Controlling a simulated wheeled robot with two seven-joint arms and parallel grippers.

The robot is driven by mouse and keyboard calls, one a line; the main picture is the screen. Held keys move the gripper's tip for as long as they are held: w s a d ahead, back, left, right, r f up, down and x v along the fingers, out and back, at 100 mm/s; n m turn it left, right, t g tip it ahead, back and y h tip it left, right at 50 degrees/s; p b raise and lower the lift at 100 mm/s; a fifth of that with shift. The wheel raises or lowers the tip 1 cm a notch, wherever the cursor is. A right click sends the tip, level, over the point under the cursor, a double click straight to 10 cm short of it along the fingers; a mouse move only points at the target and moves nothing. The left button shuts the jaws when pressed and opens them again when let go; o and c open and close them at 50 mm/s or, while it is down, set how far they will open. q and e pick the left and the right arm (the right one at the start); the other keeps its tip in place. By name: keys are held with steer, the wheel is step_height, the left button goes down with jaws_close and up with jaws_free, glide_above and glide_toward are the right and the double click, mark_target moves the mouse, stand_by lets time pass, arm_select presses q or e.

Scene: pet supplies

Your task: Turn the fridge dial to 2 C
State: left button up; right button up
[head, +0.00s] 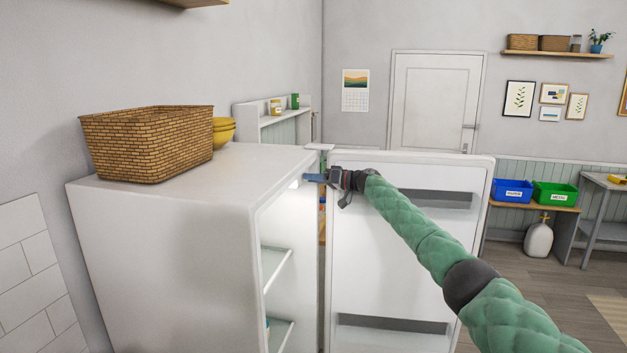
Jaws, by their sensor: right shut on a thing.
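The white fridge (170,235) stands at the left with its door (400,270) swung open to the right. My right arm, in a green quilted sleeve, reaches across the open door. My right gripper (312,178) is at the top of the fridge opening, near the hinge side. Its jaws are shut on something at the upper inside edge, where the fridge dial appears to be. The dial's face and its numbers are hidden or too small to read. A small bright glow shows just left of the fingertips. My left gripper is not in view.
A wicker basket (145,145) and yellow bowls (223,131) stand on the fridge top. Shelves (278,268) show inside. The open door lies just beneath my right arm. Blue (511,192) and green (555,195) bins stand far right.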

steer(key=shift+r, duration=0.1)
steer(key=o, duration=1)
steer(key=shift+w, duration=0.1)
steer(key=shift+d, duration=0.1)
arm_select(q)
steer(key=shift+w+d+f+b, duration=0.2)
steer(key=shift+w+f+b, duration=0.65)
steer(key=shift+b, duration=0.25)
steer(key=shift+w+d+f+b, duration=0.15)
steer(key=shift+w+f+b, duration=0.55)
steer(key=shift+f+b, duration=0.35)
arm_select(e)
steer(key=v, duration=0.7)
steer(key=shift+d, duration=0.4)
